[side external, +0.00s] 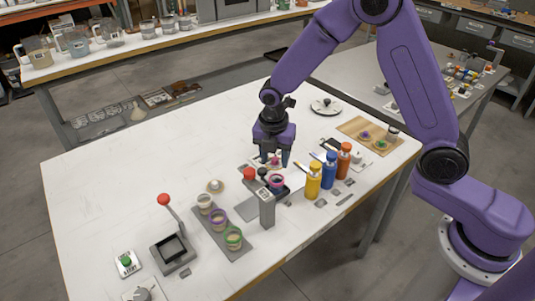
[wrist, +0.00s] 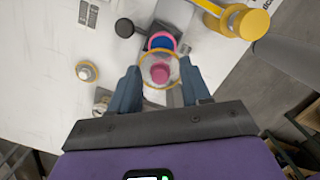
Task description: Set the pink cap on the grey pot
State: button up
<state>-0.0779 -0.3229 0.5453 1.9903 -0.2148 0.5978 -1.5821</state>
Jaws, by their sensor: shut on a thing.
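The pink cap (wrist: 160,74) has a pink knob on a clear disc with a yellow-orange rim. My gripper (wrist: 161,80) is shut on the cap, one finger at each side of its rim. In the side external view my gripper (side external: 274,162) points down above the table, just behind the pot with a pink rim (side external: 277,181). That pot shows a blue inside in the wrist view (wrist: 162,42). A pale, greyish pot (side external: 204,201) stands upright at the back end of the dark tray (side external: 237,251), apart from my gripper; it looks uncapped.
A grey post (side external: 267,209) stands close to my gripper. Yellow (side external: 313,181), blue and orange bottles stand at right. A pale cap (side external: 214,186) lies near the tray.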

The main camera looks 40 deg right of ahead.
jog(key=shift+w+d+f, duration=0.1)
jog(key=shift+d+f, duration=0.4)
jog(key=shift+f, duration=2.15)
jog(key=shift+f, duration=0.5)
dwell(0.5)
jog(key=o, duration=1.5)
jog(key=shift+r, duration=0.1)
jog(key=shift+r, duration=2.4)
